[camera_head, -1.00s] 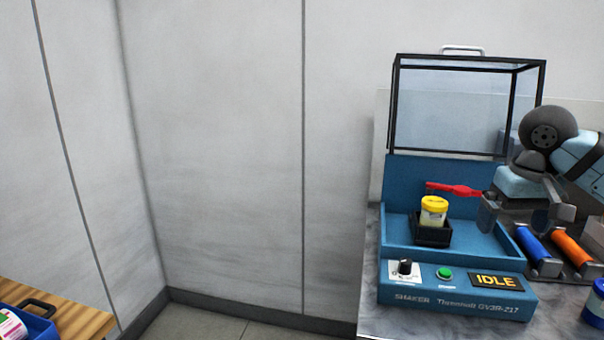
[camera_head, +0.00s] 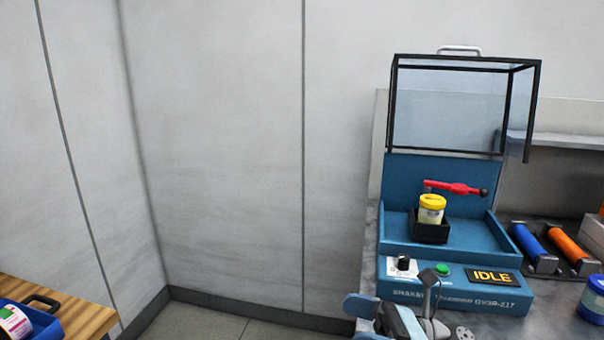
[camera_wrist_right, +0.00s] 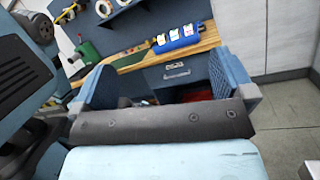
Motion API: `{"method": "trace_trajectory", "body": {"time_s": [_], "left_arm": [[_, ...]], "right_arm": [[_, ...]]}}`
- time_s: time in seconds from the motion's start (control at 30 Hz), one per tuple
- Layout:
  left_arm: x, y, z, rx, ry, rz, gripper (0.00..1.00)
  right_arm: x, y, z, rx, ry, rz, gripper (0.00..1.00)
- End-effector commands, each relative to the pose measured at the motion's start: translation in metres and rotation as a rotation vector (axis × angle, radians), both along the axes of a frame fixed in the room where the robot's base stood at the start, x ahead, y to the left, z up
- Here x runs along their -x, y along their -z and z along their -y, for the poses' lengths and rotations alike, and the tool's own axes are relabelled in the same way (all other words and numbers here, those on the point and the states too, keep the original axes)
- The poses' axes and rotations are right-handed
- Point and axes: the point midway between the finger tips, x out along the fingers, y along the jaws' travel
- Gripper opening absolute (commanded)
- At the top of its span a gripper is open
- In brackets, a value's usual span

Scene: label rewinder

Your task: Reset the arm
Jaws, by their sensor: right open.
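My right arm (camera_head: 402,322) is folded low at the bottom edge of the head view, in front of the shaker. In the right wrist view my right gripper (camera_wrist_right: 160,80) has its two blue-grey fingers wide apart with nothing between them. My left gripper is out of view.
Blue (camera_head: 527,241) and orange (camera_head: 570,243) rollers lie right of the shaker, with a blue-capped jar (camera_head: 593,300) at the right edge. A wooden bench (camera_head: 75,307) with a blue tray (camera_head: 38,327) is at lower left. Floor between the benches looks clear.

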Motion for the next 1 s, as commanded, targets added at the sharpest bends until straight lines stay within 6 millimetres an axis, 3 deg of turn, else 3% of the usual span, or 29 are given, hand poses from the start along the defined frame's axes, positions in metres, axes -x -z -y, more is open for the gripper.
{"method": "trace_trajectory", "body": {"time_s": [0.03,0.17,0.37,0.5,0.6,0.8,0.83,0.87,0.9,1.0], "left_arm": [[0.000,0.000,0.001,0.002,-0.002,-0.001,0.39],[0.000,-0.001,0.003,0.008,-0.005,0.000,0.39],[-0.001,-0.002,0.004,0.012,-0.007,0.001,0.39],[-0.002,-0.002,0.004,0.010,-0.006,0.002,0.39],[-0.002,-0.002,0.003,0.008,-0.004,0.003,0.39],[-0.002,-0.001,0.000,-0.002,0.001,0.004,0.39],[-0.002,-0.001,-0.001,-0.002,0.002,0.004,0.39],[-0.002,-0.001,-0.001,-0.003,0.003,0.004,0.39],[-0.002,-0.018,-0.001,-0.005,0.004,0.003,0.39],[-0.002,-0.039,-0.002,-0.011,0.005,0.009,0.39]], "right_arm": [[0.001,0.011,0.001,-0.109,0.040,-0.191,1.00],[-0.003,0.046,0.016,-0.395,0.136,-0.691,1.00],[0.012,0.140,0.053,-0.877,0.268,-1.453,1.00],[0.049,0.214,0.075,-1.220,0.354,-1.895,1.00],[0.081,0.257,0.084,-1.436,0.409,-2.130,1.00],[0.147,0.317,0.093,-1.810,0.510,-2.451,1.00],[0.158,0.325,0.093,1.848,-0.523,2.468,1.00],[0.169,0.332,0.094,1.826,-0.518,2.405,1.00],[0.167,0.313,0.095,1.830,-0.514,2.406,1.00],[0.166,0.293,0.096,1.835,-0.523,2.423,1.00]]}}
